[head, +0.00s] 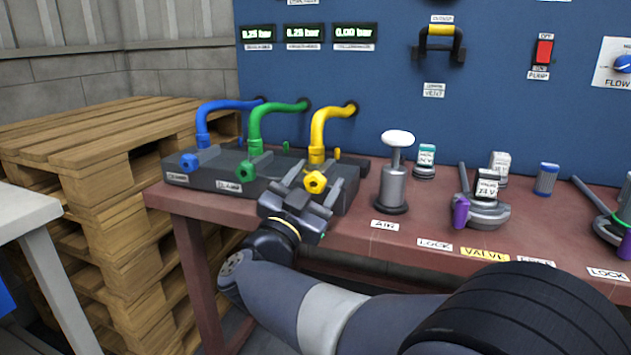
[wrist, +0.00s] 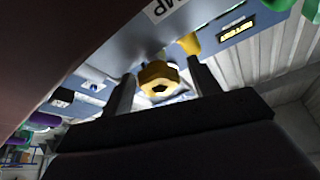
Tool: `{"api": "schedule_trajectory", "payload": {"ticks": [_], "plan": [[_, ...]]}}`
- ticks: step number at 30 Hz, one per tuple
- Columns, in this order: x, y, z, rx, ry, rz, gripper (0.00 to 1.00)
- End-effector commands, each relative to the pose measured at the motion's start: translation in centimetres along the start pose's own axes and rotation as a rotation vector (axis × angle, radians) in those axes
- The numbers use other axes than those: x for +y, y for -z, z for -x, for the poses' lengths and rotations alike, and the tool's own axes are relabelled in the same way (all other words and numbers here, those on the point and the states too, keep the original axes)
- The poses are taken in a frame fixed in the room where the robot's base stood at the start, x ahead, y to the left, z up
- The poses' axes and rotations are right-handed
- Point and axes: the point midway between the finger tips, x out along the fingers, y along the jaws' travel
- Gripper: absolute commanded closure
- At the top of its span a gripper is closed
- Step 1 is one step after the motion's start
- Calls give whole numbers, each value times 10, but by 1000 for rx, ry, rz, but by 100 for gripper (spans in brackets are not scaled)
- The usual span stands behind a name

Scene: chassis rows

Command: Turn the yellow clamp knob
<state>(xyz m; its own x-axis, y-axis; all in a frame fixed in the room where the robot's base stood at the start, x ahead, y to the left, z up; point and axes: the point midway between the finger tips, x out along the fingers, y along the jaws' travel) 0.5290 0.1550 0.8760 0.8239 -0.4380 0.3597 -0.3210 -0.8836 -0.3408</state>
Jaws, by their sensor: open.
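The yellow clamp knob (head: 315,182) is on the front of the dark clamp block (head: 205,168), at its right end, below the yellow hose (head: 322,128). In the wrist view the yellow knob (wrist: 158,76) is a faceted piece with a dark centre, seen between my two fingers. My gripper (head: 315,180) is open with one finger on each side of the knob. I cannot tell whether either finger touches it. The fingers and wrist hide part of the block's front.
A blue knob (head: 189,162) and a green knob (head: 250,174) are to the left on the same block. A white-topped pump (head: 393,185) stands close on the right. The red-brown bench (head: 395,248) ends left near stacked pallets (head: 100,150).

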Motion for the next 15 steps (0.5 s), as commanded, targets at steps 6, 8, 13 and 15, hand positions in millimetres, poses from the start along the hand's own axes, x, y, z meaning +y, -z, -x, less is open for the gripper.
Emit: {"api": "schedule_trajectory", "payload": {"ticks": [6, 8, 13, 15], "plan": [[-1, 0, 7, -2, 2, 0, 42], [-2, 1, 14, -3, 3, 0, 42], [-2, 2, 47, -4, 5, 1, 42], [-2, 2, 61, -3, 6, 1, 42]]}}
